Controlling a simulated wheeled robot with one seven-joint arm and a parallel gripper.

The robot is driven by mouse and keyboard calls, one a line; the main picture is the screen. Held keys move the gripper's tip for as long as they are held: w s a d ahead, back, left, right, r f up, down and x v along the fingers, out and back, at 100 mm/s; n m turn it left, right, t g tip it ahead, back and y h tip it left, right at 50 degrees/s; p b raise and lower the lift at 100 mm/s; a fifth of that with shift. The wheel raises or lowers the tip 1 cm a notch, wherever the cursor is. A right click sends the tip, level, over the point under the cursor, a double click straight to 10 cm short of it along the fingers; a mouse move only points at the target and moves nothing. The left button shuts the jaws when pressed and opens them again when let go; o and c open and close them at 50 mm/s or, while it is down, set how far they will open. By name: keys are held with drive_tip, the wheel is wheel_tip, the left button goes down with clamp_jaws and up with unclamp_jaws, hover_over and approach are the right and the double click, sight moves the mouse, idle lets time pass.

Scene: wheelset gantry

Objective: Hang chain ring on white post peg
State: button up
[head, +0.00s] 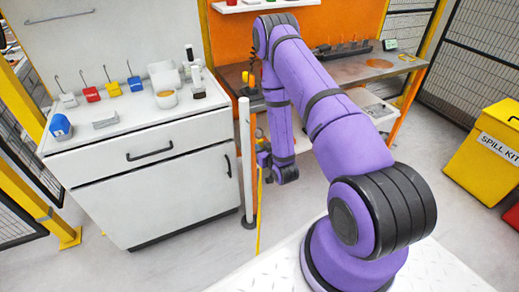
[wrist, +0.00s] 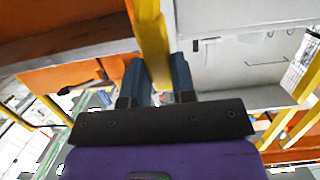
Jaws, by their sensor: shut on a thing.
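The white post (head: 244,155) stands upright on a dark round base, in front of the right end of the white cabinet. Its peg cannot be made out. My gripper (wrist: 158,78) has its two dark blue fingers on either side of a yellow piece (wrist: 154,45), which I take for part of the chain ring; its ring shape does not show. In the head view my gripper (head: 264,158) is low, just right of the post, partly hidden by my wrist. A small yellow bit shows above it. I cannot tell whether anything touches the post.
The white cabinet (head: 150,180) carries coloured hook blocks, a blue block and small containers. A workbench with an orange back panel (head: 232,50) stands behind my arm. A yellow spill kit bin (head: 488,155) is at the right.

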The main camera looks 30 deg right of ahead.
drive_tip(key=x, duration=0.9)
drive_tip(key=shift+w, duration=0.2)
drive_tip(key=shift+w+f, duration=0.15)
drive_tip(key=shift+f, duration=0.3)
idle(0.7)
drive_tip(key=shift+f, duration=0.15)
idle(0.4)
drive_tip(key=o, duration=1)
